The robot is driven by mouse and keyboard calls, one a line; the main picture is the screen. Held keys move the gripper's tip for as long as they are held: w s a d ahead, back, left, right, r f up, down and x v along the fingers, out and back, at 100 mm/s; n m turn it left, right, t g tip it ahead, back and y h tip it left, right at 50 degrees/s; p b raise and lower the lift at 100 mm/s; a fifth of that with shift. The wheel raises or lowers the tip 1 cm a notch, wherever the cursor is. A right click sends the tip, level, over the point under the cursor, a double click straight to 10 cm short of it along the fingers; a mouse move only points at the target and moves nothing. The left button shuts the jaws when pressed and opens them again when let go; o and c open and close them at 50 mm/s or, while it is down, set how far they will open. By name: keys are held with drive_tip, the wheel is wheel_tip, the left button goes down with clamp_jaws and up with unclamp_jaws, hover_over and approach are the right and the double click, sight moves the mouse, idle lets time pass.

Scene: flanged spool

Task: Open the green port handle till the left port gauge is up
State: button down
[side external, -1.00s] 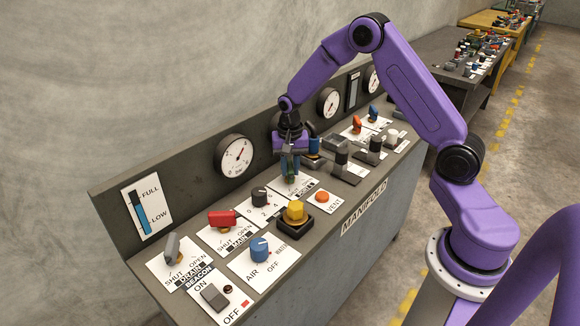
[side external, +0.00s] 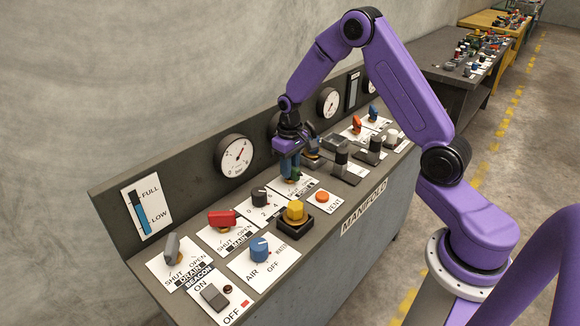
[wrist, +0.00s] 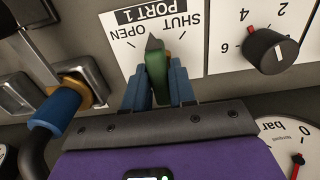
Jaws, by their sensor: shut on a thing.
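The green port handle (wrist: 157,66) stands on a white plate (wrist: 205,50) marked PORT 1 in the wrist view. Its tip lies between the words OPEN and SHUT. My gripper (wrist: 160,88) is shut on the handle, with a blue finger on each side. In the side view my gripper (side external: 291,170) is down on the panel and mostly hides the handle. A gauge behind my gripper in the side view is largely covered, so its needle cannot be read; I cannot tell if it is the left port gauge.
A black selector knob (side external: 259,196) and a yellow button (side external: 295,211) are nearby, left and front of my gripper. A round gauge (side external: 234,156) is on the back panel.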

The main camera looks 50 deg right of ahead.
drive_tip(key=n, duration=0.4)
drive_tip(key=shift+n, duration=0.3)
drive_tip(key=n, duration=0.4)
drive_tip(key=shift+n, duration=0.3)
drive_tip(key=c, duration=1)
unclamp_jaws()
drive_tip(key=shift+r, duration=0.1)
wheel_tip(320, 180, up, 17)
drive_tip(key=shift+r, duration=0.15)
drive_tip(key=shift+a, duration=0.1)
